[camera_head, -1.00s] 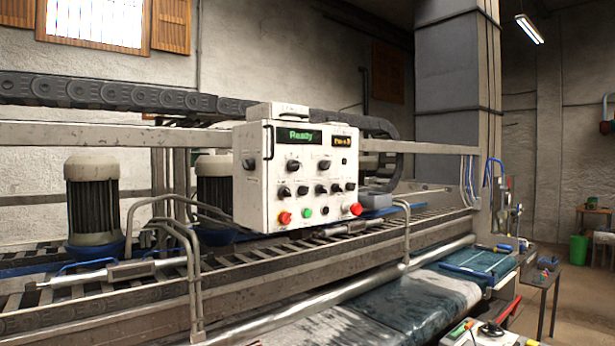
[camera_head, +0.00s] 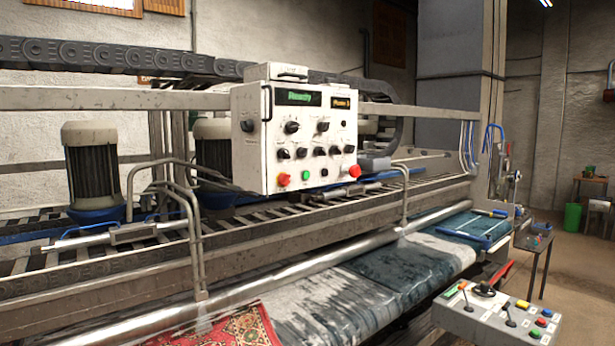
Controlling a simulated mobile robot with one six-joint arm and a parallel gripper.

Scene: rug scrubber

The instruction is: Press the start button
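A white control box (camera_head: 295,130) hangs over the rug scrubber, left of the middle. A small green button (camera_head: 306,175) sits low on its front, between a red button (camera_head: 283,180) on the left and a black knob (camera_head: 323,173) on the right. I cannot read the labels beside them. A larger red button (camera_head: 354,172) is at the box's lower right corner. A green display (camera_head: 299,98) at the top appears to read "Ready". My gripper is not in view, so its place and state are hidden.
A grey console (camera_head: 497,313) with levers and coloured buttons, including green ones, stands at the lower right. A metal roller (camera_head: 300,268) and railing bars (camera_head: 195,240) lie in front of the box. A red patterned rug (camera_head: 228,335) shows below. Open floor is at the far right.

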